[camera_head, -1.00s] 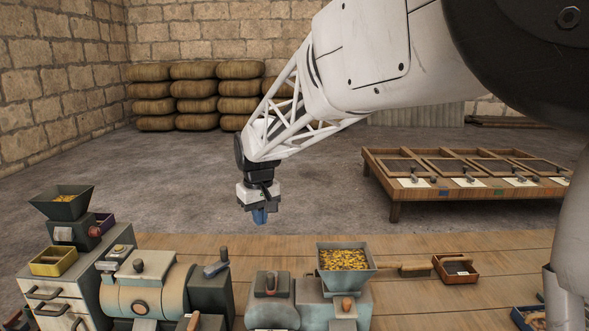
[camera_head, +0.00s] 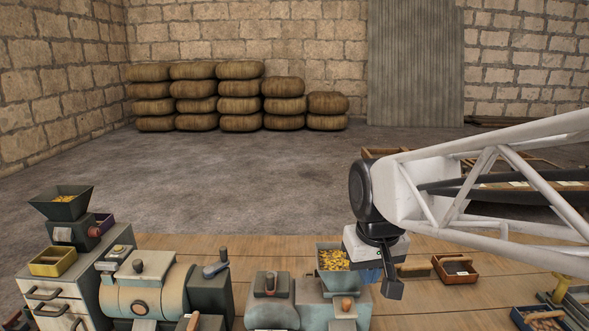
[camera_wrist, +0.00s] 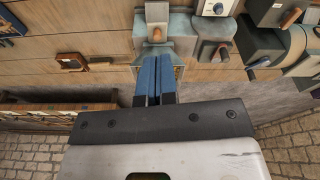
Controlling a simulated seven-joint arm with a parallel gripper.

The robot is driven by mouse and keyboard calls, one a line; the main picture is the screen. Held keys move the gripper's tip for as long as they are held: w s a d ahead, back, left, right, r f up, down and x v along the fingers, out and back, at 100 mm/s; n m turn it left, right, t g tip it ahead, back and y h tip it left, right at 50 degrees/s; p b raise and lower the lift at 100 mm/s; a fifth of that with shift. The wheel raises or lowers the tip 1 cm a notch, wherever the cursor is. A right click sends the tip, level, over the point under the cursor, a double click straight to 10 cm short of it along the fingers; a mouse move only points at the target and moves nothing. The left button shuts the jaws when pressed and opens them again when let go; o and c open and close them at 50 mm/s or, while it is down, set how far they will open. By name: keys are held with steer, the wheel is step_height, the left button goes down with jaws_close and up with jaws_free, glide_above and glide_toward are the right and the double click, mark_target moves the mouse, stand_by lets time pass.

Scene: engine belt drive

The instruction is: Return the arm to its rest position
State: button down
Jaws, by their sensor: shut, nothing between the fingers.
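My gripper (camera_head: 371,276) hangs below my arm's white lattice link at the right of the head view. It overlaps the right side of the hopper (camera_head: 333,262) of yellow bits in that view; I cannot tell the gap between them. In the wrist view my gripper's two blue fingers (camera_wrist: 155,72) lie side by side, shut and empty, pointing toward the pale-blue machine (camera_wrist: 165,35). The fingers partly hide the hopper there.
Machines line the bench (camera_head: 250,248), including an orange-drum machine (camera_head: 140,295) and a drawer cabinet (camera_head: 60,300) with a hopper. A small wooden box (camera_head: 455,268) lies right of my gripper. Sack stacks (camera_head: 240,95) stand at the back. A low table behind is mostly hidden by my arm.

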steer(key=s+d+f+m, duration=0.1)
steer(key=s+d+f, duration=0.1)
steer(key=s, duration=0.4)
steer(key=s+d+f+m, duration=0.1)
steer(key=s+d+f, duration=0.1)
steer(key=s, duration=0.4)
steer(key=shift+s+d+f+t, duration=0.15)
steer(key=shift+s+d+t, duration=0.15)
steer(key=shift+d, duration=0.4)
stand_by(0.7)
